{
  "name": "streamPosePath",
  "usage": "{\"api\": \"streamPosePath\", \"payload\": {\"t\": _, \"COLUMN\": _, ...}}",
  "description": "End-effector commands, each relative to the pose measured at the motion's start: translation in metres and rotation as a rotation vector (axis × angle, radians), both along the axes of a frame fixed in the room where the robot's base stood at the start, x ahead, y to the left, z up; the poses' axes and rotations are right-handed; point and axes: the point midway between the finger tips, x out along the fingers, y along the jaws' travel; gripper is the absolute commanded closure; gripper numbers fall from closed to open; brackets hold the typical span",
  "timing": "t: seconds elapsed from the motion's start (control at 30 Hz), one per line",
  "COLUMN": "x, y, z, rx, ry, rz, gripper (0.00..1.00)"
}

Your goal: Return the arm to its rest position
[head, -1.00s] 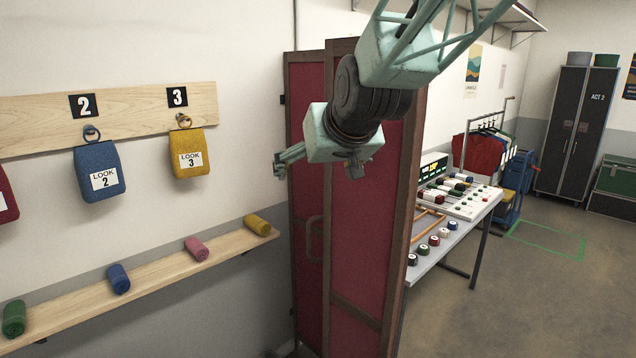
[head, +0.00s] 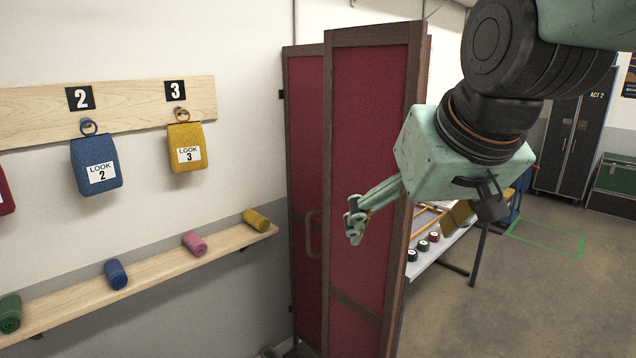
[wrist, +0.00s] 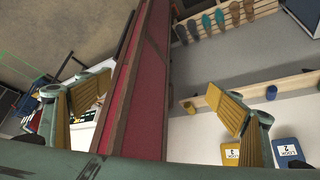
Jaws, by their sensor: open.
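My gripper (head: 355,226) hangs in the air in front of the red folding screen (head: 365,150) in the head view. Its fingers point left and slightly down. In the wrist view my gripper (wrist: 150,108) has its two yellow-padded fingers spread wide apart, with nothing between them but the screen's edge (wrist: 145,90) in the background. My arm bends down from the upper right and covers much of the table behind the screen.
A blue bag (head: 95,163) and a yellow bag (head: 187,147) hang on pegs of a wooden wall board (head: 135,98). A shelf (head: 150,268) below bears several coloured rolls. A table (head: 430,262) stands behind the screen. Open floor (head: 550,290) lies at right.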

Motion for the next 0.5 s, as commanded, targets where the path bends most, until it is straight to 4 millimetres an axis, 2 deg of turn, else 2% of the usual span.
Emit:
{"api": "streamPosePath", "payload": {"t": 0.1, "x": -0.032, "y": -0.014, "z": -0.009, "rx": -0.005, "ry": 0.035, "rz": -0.020, "gripper": 0.14}}
{"api": "streamPosePath", "payload": {"t": 0.5, "x": -0.140, "y": -0.049, "z": -0.042, "rx": -0.023, "ry": 0.159, "rz": -0.082, "gripper": 0.14}}
